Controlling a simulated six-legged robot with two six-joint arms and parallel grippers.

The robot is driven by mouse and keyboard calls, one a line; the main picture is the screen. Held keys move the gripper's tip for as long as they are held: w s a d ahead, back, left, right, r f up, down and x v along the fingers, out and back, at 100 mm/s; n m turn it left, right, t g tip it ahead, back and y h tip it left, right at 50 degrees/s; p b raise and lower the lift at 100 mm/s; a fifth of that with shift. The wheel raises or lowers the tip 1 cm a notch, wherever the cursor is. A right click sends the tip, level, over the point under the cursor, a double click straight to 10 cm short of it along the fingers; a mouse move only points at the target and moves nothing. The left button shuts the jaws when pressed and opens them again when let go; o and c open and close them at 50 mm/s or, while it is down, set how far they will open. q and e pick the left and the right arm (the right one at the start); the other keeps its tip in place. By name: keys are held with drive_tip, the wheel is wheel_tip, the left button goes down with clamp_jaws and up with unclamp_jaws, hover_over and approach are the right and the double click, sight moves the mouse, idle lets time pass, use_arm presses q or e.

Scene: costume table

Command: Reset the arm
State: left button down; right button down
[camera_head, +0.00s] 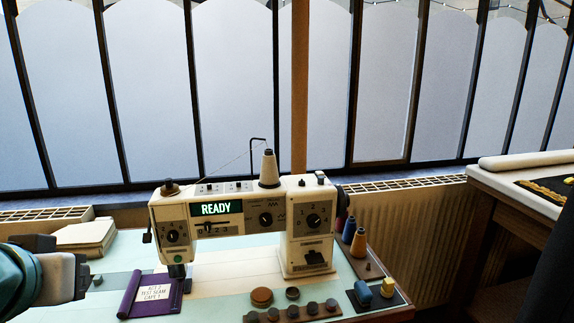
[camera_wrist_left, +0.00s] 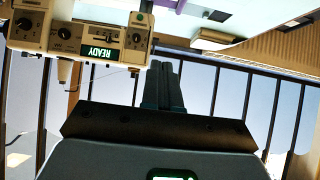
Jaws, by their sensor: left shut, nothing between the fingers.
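My left arm comes in from the left edge of the head view, and its gripper (camera_head: 92,276) is above the left part of the table. In the left wrist view the two dark fingers of the left gripper (camera_wrist_left: 162,70) lie together, shut with nothing between them. A cream sewing machine (camera_head: 245,222) with a lit READY display stands to the right of the gripper, apart from it. The machine also shows upside down in the left wrist view (camera_wrist_left: 85,38). My right gripper is not in either view.
A purple folded cloth (camera_head: 130,296) with a label lies by the machine's needle end. Beige books or cloths (camera_head: 86,236) lie behind my gripper. Thread spools (camera_head: 358,243) and a button strip (camera_head: 290,312) are on the right. A radiator (camera_head: 420,235) and windows stand behind.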

use_arm(q)
drive_tip(key=w+d+f+m+g+h, duration=0.15)
drive_tip(key=d+f, duration=0.25)
drive_tip(key=f, duration=0.6)
drive_tip(key=w+d+f+m+g+h, duration=0.1)
drive_tip(key=w+d+f+g+h, duration=0.3)
drive_tip(key=f, duration=0.7)
drive_tip(key=w+d+f+m+y, duration=0.1)
drive_tip(key=d+f, duration=0.4)
drive_tip(key=f, duration=0.5)
drive_tip(key=s+d+f+n+g+h, duration=0.1)
drive_tip(key=s+d+f+n+g, duration=0.1)
drive_tip(key=s+f, duration=0.9)
drive_tip(key=s+d+f+n+g+h, duration=0.1)
drive_tip(key=s+d+f+g, duration=0.15)
drive_tip(key=s+f, duration=0.85)
drive_tip(key=w+r+p, duration=0.4)
drive_tip(key=r+p, duration=0.8)
drive_tip(key=p, duration=0.3)
drive_tip(key=shift+a+p, duration=0.35)
